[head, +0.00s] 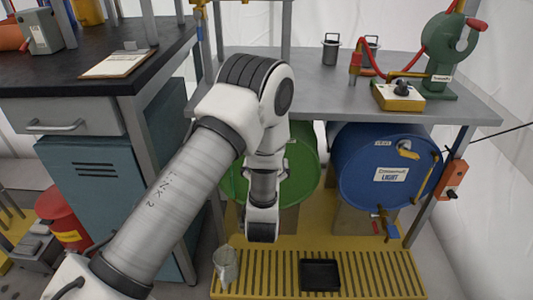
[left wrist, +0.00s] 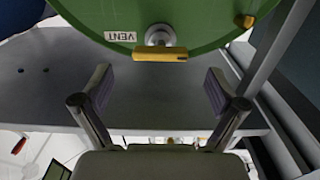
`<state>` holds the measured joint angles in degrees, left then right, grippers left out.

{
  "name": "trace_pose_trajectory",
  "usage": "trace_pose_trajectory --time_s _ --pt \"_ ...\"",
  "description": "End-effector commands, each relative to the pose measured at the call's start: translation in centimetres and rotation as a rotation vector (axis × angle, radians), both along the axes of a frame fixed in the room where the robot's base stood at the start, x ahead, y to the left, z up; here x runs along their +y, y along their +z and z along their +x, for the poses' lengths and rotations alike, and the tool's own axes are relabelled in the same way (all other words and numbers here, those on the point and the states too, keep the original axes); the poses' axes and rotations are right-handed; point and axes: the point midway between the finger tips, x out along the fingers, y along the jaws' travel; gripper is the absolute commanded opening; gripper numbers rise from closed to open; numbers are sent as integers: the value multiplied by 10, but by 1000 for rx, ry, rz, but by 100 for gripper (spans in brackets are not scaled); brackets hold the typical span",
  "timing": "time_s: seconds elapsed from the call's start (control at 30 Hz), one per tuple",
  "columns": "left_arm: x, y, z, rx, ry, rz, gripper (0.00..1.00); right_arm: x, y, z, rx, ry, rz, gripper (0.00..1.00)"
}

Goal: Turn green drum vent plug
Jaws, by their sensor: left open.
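The green drum (head: 304,170) lies on its side under the grey bench, partly hidden behind my left arm in the head view. In the left wrist view the green drum face (left wrist: 215,20) fills the top, with an upside-down VENT label (left wrist: 120,36). Beside the label is the vent plug (left wrist: 160,36), a grey round hub with a yellow bar handle (left wrist: 160,55) lying level across the picture. My left gripper (left wrist: 160,82) is open and empty, its fingers spread wider than the handle and apart from it. My arm hides the plug in the head view.
A blue drum (head: 365,170) with a tap stands to the right under the bench (head: 320,95). A teal cabinet (head: 105,185) stands at left.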

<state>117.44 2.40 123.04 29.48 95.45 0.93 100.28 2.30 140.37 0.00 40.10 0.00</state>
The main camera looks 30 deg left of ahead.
Motion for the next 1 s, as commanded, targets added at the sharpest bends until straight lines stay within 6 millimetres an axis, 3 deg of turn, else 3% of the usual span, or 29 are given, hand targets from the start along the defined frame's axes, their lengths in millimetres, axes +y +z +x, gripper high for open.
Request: trace_pose_trajectory --time_s 0.13,0.3,0.83,0.93,1.0 --pt "-20 0 -31 4 -4 5 96 0 0 0 0 0 0 40" --pt "-31 0 -50 2 -1 3 96 0 0 0 0 0 0 40" --pt "-32 -1 -52 1 1 0 96 0 0 0 0 0 0 40" --pt "-29 -16 -59 32 7 -3 96 0 0 0 0 0 0 40" --pt "-22 -43 -73 98 22 -16 96 0 0 0 0 0 0 40"
